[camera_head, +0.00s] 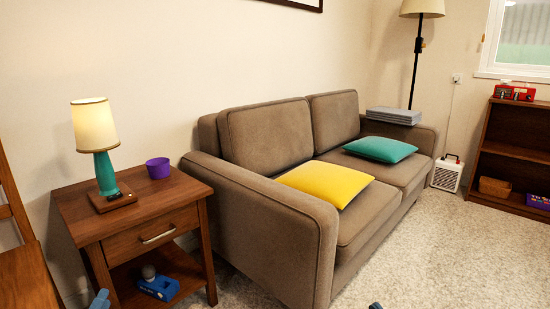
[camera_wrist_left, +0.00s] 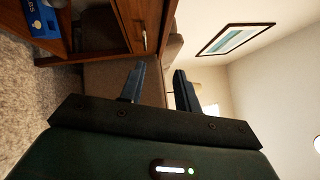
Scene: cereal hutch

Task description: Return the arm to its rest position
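In the head view my left gripper (camera_head: 100,299) shows only as a small blue tip at the bottom edge, in front of the wooden side table. In the left wrist view my left gripper (camera_wrist_left: 160,70) has its two blue fingers apart with nothing between them. A small blue tip at the bottom edge of the head view (camera_head: 376,306) seems to be part of my right gripper; whether it is open or shut does not show. Most of both arms is out of view.
The side table (camera_head: 170,190) bears a teal lamp (camera_head: 104,172) and a purple cup (camera_head: 158,168); a blue box (camera_head: 159,288) is on its lower shelf. A brown sofa (camera_head: 262,235) stands beside it. A wooden chair (camera_head: 25,275) is at far left. Carpet at lower right is clear.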

